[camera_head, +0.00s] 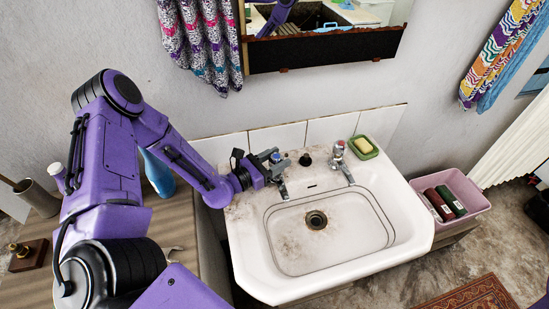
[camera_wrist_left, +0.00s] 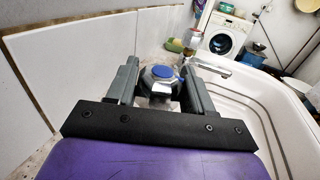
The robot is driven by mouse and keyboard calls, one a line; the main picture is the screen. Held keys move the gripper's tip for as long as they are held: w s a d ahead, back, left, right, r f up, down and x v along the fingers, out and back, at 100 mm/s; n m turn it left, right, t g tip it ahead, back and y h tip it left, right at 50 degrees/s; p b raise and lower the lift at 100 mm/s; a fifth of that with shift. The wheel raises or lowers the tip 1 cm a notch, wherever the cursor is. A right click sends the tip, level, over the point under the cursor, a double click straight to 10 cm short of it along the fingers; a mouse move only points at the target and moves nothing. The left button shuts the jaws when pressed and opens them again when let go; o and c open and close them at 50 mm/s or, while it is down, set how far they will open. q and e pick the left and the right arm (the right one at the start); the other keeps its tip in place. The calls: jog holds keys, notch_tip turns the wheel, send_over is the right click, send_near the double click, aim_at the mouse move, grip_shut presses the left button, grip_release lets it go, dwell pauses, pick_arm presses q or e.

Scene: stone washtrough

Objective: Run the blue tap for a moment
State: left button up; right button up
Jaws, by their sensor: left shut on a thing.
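The blue tap (camera_head: 276,157), with a blue cap on its knob, stands at the back left of the white sink (camera_head: 330,270). Its short metal spout (camera_head: 283,190) points over the basin; I see no water coming from it. My left gripper (camera_head: 267,160) is at the tap from the left, its fingers shut on the knob. In the left wrist view, the knob's blue cap (camera_wrist_left: 163,71) sits between the two grey fingers (camera_wrist_left: 162,85). My right gripper is not in view.
A red-capped tap (camera_head: 339,147) and a green soap dish (camera_head: 364,147) stand further right on the sink's back ledge. A black plug (camera_head: 305,160) lies between the taps. A blue bottle (camera_head: 157,172) stands left, behind my arm. A pink bin (camera_head: 472,195) is at right.

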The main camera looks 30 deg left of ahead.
pick_arm(q)
jog(key=shift+a, duration=0.1)
jog(key=o, duration=1)
jog(key=shift+c, duration=0.2)
jog(key=shift+a, duration=0.1)
jog(key=shift+s, duration=0.1)
jog(key=v, duration=1)
jog(key=shift+s+a, duration=0.15)
jog(key=shift+s, duration=0.05)
